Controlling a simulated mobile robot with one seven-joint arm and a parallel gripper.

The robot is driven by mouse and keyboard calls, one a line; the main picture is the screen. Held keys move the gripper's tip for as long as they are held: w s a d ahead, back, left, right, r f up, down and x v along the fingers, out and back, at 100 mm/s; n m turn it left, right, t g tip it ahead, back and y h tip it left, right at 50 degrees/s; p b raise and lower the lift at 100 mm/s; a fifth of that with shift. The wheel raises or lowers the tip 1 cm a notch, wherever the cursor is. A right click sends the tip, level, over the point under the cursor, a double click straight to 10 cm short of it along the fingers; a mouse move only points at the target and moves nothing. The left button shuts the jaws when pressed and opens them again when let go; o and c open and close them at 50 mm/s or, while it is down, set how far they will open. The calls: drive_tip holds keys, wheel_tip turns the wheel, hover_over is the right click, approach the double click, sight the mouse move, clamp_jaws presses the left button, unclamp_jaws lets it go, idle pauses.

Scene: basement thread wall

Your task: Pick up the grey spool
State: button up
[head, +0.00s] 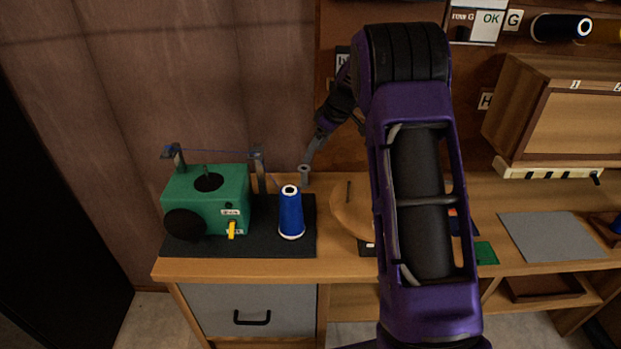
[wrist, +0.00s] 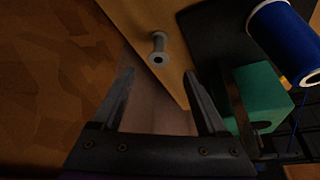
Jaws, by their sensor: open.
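The grey spool (head: 304,174) is a small spool near the back edge of the wooden bench, behind the blue cone. In the wrist view the grey spool (wrist: 158,48) shows end-on, just beyond the fingertips and roughly centred between them. My gripper (wrist: 159,74) is open and nothing is between its fingers. In the head view my gripper (head: 313,152) is close to the spool, at its upper right. The exact gap between them cannot be told.
A blue thread cone (head: 291,213) and a green winder box (head: 205,200) with posts stand on a dark mat (head: 190,248) nearby. A round wooden piece (head: 346,212) is right of the spool, partly hidden by my arm. A wooden cabinet (head: 590,125) is at the right.

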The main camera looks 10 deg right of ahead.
sight(307, 172)
drive_tip(key=x, duration=0.7)
drive_tip(key=b+x, duration=0.1)
drive_tip(key=x, duration=0.3)
drive_tip(key=shift+d+f, duration=0.2)
drive_tip(key=shift+f, duration=0.25)
clamp_jaws()
